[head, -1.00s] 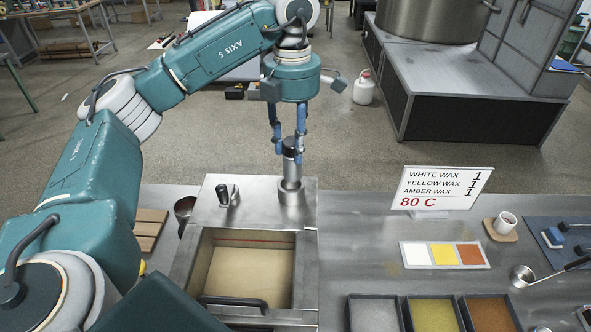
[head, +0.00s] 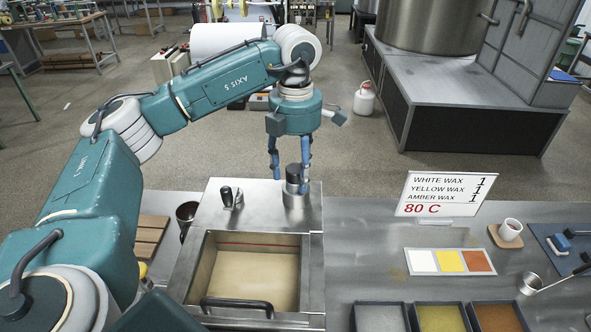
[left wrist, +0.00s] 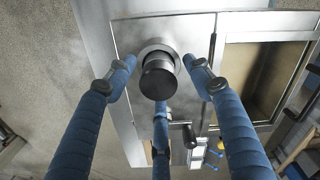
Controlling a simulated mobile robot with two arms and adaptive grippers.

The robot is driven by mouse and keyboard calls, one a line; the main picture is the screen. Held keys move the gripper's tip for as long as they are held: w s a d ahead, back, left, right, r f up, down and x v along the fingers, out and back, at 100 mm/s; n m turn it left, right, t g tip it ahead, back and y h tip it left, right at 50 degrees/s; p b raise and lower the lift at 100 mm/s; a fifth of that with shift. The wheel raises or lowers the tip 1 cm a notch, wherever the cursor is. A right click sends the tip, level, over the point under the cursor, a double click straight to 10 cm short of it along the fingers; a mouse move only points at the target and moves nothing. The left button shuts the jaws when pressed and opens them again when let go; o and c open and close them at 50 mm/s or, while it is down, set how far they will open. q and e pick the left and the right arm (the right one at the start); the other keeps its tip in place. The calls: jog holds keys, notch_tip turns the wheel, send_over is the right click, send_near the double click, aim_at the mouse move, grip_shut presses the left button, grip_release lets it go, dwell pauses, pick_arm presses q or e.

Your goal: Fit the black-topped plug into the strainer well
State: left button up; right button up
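The black-topped plug (head: 297,174) stands upright in the strainer well (head: 294,200), a round metal collar on the steel tank's top. Only its dark upper part shows above the collar; how deep it sits inside is hidden. In the left wrist view the plug's black top (left wrist: 159,80) is close below, with the collar (left wrist: 152,47) around its base. My left gripper (head: 289,180) is above the well with its blue fingers spread around the plug. In the left wrist view gaps show between the fingers and the plug. My right gripper is not in view.
A black-knobbed handle (head: 230,197) stands left of the well on the tank top (head: 262,205). An open, tan-lined basin lies in front with a black bar handle (head: 237,305). A wax sign (head: 443,194) and sample card (head: 450,262) are to the right.

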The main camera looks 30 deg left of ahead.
pick_arm(q)
jog(key=shift+r, duration=0.1)
jog(key=shift+w+r, duration=0.15)
jog(key=shift+r, duration=0.05)
notch_tip(320, 180, up, 5)
jog(key=shift+w+f+b, duration=0.1)
jog(key=shift+b, duration=0.65)
notch_tip(320, 180, up, 7)
jog(key=shift+f+p, duration=0.15)
jog(key=shift+p, duration=0.3)
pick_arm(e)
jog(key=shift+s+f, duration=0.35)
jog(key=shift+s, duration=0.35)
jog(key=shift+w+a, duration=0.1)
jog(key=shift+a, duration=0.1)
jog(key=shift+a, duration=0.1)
